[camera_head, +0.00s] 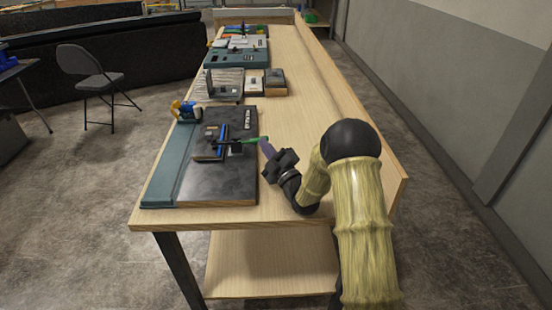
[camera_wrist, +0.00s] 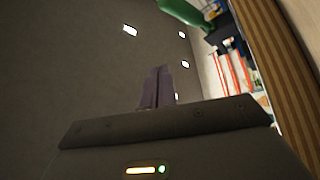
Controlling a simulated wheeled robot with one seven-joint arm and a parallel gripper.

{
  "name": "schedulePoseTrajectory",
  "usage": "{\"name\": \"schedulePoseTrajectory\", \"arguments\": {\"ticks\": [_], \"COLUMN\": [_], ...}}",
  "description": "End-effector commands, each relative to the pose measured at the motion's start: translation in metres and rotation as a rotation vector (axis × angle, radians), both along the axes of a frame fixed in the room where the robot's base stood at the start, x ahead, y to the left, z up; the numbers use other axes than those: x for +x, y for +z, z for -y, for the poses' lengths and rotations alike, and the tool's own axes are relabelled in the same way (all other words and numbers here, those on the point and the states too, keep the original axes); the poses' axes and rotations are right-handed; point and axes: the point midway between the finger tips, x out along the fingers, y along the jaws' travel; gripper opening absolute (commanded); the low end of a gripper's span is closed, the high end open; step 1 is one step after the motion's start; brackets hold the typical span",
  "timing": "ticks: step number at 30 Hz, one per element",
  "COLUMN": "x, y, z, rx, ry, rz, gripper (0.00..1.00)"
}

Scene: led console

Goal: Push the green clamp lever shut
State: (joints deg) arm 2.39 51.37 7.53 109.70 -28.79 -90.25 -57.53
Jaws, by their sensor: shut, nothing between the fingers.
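The green clamp lever (camera_head: 250,140) sticks out to the right from the dark clamp body (camera_head: 214,143) on a black panel (camera_head: 225,185). My gripper (camera_head: 266,146), with purple fingers, is shut and empty close to the lever's right end. Whether a finger touches the lever cannot be told in the head view. In the wrist view, the shut fingers (camera_wrist: 157,88) stand at the middle, and the green lever (camera_wrist: 182,11) shows at the top edge, apart from them in the picture. The lever's far end runs out of that view.
A blue and yellow item (camera_head: 186,110) stands at the panel's back left corner. More boards with fixtures (camera_head: 225,83) line the left side of the wooden table (camera_head: 302,110) farther back. The table's right side is clear beyond my arm.

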Motion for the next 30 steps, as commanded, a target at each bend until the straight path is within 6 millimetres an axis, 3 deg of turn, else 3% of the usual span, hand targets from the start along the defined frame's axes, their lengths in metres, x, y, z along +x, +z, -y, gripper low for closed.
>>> {"name": "schedulePoseTrajectory", "arguments": {"ticks": [6, 12, 25, 30], "x": [-0.034, -0.052, -0.054, -0.051], "y": [-0.002, -0.001, 0.001, 0.007], "z": [0.018, 0.027, 0.029, 0.032], "rx": [0.000, 0.000, -0.001, -0.008], "ry": [0.001, 0.005, 0.003, -0.012], "rz": [-0.002, 0.000, -0.008, -0.093], "gripper": [0.00, 0.00, 0.00, 0.00]}}
